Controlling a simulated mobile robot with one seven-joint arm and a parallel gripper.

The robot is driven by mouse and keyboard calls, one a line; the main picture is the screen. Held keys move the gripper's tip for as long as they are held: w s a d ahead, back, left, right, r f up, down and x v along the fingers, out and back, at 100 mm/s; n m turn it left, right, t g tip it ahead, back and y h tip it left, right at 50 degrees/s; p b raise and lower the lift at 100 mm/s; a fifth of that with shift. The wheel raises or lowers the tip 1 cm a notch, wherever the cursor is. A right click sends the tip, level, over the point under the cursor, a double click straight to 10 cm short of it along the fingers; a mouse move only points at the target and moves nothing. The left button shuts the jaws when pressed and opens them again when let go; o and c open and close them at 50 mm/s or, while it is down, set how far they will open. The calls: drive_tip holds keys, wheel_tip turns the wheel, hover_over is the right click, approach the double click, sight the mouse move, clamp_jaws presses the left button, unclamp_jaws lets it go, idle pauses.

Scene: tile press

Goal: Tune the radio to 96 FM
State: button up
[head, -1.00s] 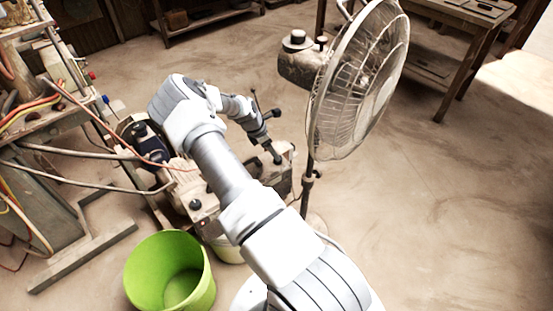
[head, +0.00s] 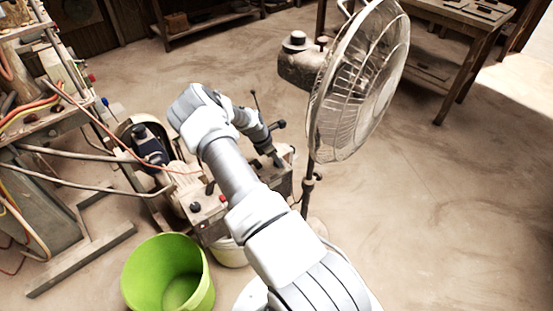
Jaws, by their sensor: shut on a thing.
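A dark, worn box (head: 284,182), which seems to be the radio, stands behind my forearm in the head view. Its dial and any frequency marking are hidden or too small to read. My gripper (head: 279,162) points down at the top of this box and touches it or nearly so. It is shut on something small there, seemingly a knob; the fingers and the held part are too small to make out. A thin dark rod (head: 255,102) rises just behind my wrist; I cannot tell whether it belongs to the box.
A standing fan (head: 362,85) rises close to the right of my gripper. A machine with a black knob and a red button (head: 222,198) is on the left of my arm. A green bucket (head: 136,283) is at the front left.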

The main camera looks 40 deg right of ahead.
clamp_jaws()
drive_tip(key=shift+r+n, duration=0.1)
drive_tip(key=shift+n, duration=0.2)
drive_tip(key=n+t+p, duration=0.1)
drive_tip(key=n+p, duration=0.1)
drive_tip(key=n, duration=0.1)
drive_tip(key=shift+t+p, duration=0.3)
drive_tip(key=n+t, duration=0.1)
drive_tip(key=n, duration=0.2)
drive_tip(key=shift+s+d+n, duration=0.1)
drive_tip(key=shift+s+n, duration=0.05)
drive_tip(key=shift+n, duration=0.15)
drive_tip(key=n+t+b, duration=0.1)
drive_tip(key=n+b, duration=0.1)
drive_tip(key=n+y+b, duration=0.1)
drive_tip(key=n+b, duration=0.1)
drive_tip(key=b, duration=0.1)
drive_tip(key=shift+f+n+t, duration=0.3)
drive_tip(key=shift+f+t, duration=0.05)
drive_tip(key=shift+t, duration=0.05)
drive_tip(key=n+b, duration=0.1)
drive_tip(key=b, duration=0.1)
drive_tip(key=n+y+b, duration=0.1)
drive_tip(key=n+b, duration=0.1)
drive_tip(key=shift+s+r+t, duration=0.1)
drive_tip(key=shift+r+t, duration=0.1)
drive_tip(key=shift+t, duration=0.1)
